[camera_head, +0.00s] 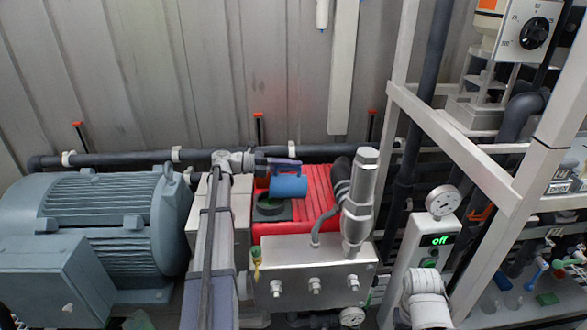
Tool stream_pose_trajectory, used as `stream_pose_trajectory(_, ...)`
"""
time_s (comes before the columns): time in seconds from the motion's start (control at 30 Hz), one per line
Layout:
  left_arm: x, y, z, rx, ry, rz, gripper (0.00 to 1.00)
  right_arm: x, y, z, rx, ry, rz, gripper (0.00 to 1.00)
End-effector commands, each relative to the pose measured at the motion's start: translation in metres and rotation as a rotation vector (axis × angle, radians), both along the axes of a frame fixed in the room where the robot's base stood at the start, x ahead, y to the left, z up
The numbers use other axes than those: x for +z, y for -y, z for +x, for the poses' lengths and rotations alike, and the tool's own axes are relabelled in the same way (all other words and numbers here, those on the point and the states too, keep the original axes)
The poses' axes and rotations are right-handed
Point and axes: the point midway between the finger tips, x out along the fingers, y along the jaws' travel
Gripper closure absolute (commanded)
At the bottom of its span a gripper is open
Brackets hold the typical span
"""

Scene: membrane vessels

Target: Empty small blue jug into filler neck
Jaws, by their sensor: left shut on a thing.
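The small blue jug (288,187) is tipped onto its side, raised over the red tank (310,200). My left gripper (282,165) is shut on the jug from its upper left side. The filler neck (270,207) is a dark square fitting with a dark green round centre on the red tank. It sits just below and to the left of the jug. Whether liquid runs from the jug cannot be seen. My right gripper is not in view.
A grey motor (95,225) stands at the left. A metal pump block (310,280) with an upright cylinder (360,205) stands in front of the tank. A white frame (455,150) and a control box (425,250) reading "off" are at the right.

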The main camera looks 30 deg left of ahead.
Motion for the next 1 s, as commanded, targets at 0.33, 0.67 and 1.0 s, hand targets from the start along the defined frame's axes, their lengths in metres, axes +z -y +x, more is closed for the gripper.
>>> stream_pose_trajectory(0.33,0.0,-0.001,0.0,0.0,0.003,-0.004,1.0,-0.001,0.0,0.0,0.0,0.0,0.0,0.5)
stream_pose_trajectory(0.67,0.003,-0.009,-0.006,0.0,0.048,-0.078,1.0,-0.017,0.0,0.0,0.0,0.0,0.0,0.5)
stream_pose_trajectory(1.0,0.01,-0.017,-0.01,0.001,0.085,-0.142,1.0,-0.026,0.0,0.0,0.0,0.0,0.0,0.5)
